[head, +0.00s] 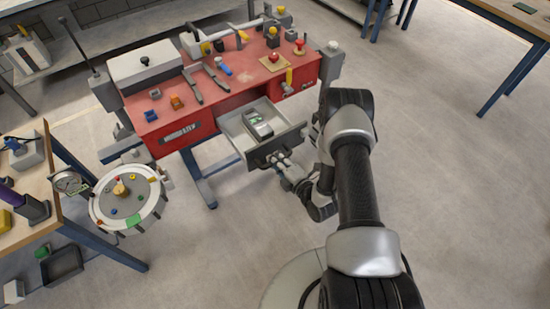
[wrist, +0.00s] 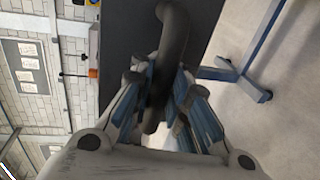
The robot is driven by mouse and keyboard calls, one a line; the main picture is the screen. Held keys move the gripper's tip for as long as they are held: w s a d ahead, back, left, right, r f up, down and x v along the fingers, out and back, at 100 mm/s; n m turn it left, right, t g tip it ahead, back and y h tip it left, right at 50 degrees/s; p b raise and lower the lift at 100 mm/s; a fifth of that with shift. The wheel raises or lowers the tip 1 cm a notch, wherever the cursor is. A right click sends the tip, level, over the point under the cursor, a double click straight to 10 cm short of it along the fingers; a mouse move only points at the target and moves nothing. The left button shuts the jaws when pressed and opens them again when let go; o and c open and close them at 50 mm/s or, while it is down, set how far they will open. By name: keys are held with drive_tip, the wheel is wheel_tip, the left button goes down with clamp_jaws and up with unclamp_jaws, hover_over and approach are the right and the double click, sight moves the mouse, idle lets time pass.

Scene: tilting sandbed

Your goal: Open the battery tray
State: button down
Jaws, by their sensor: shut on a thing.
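The battery tray (head: 236,131) is a grey drawer standing pulled out from the front of the red bench (head: 220,103). A grey device with a small green patch (head: 258,124) lies inside it. My gripper (head: 282,161) is at the outer side of the tray's dark front panel (head: 289,140). In the wrist view the dark curved handle (wrist: 173,38) runs between the fingers of my gripper (wrist: 167,88), which are shut on it. The dark front panel (wrist: 118,40) shows behind the handle. The handle is mostly hidden in the head view.
A round grey turntable (head: 127,199) with small coloured pieces stands at the left. Tools and knobs cover the bench top. A wooden table (head: 28,180) is at the far left. The floor (head: 450,190) to the right is clear.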

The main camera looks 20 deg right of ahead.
drive_tip(key=shift+w+r, duration=0.1)
drive_tip(key=shift+r, duration=0.05)
drive_tip(key=c, duration=1.6)
unclamp_jaws()
drive_tip(key=shift+o, duration=0.2)
drive_tip(key=v, duration=1.2)
